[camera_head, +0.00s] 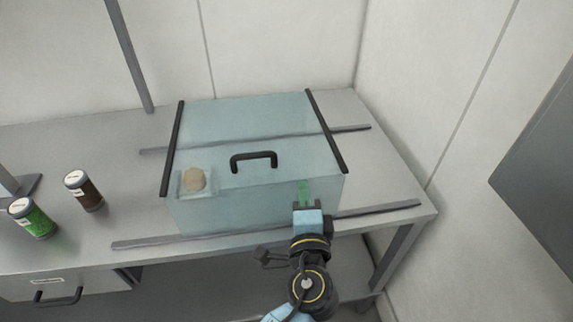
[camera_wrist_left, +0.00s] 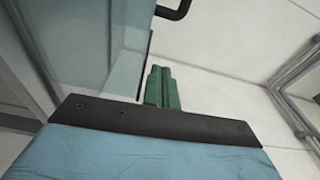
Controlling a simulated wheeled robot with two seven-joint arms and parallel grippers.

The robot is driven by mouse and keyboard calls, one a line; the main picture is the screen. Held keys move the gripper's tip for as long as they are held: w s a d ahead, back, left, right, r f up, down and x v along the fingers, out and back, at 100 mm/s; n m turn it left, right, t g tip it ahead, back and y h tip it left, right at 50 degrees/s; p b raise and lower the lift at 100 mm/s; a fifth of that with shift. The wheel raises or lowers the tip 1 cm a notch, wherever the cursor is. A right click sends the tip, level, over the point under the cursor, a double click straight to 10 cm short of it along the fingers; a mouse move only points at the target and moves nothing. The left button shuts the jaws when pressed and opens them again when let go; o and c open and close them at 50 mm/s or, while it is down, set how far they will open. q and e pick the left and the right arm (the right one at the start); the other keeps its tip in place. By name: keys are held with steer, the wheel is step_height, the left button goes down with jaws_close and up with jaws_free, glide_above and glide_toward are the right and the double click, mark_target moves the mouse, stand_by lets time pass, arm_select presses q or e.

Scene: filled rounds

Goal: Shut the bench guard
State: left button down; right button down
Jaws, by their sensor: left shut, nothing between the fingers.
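The bench guard (camera_head: 235,210) is a clear bluish box with dark side bars and a black handle (camera_head: 254,157) on its upper face. It stands on the bench across two grey rails. My left gripper (camera_head: 304,190) is shut and empty, its green fingers overlapping the right end of the guard's front face in the head view. In the left wrist view the shut fingers (camera_wrist_left: 162,88) are beside a clear panel (camera_wrist_left: 105,50), and part of a black handle (camera_wrist_left: 174,10) shows at the top. I cannot tell whether they touch. My right gripper is not in view.
A tan round lump (camera_head: 194,179) shows at the guard's left front. Two jars, brown (camera_head: 90,195) and green (camera_head: 40,223), stand on the left of the bench (camera_head: 130,215). The front rail (camera_head: 150,243) extends past the guard on both sides. A wall closes the right.

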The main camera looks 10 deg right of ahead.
mark_target(283, 173)
arm_select(q)
steer(key=w, duration=0.3)
steer(key=w+d, duration=0.1)
steer(key=w, duration=0.2)
steer(key=w+p, duration=0.1)
steer(key=w, duration=0.2)
steer(key=shift+w+d+r, duration=0.15)
steer(key=shift+w+r, duration=0.15)
steer(key=a, duration=0.1)
steer(key=a+p, duration=0.2)
steer(key=shift+s, duration=0.25)
steer(key=shift+s+a+f, duration=0.1)
steer(key=shift+a, duration=0.4)
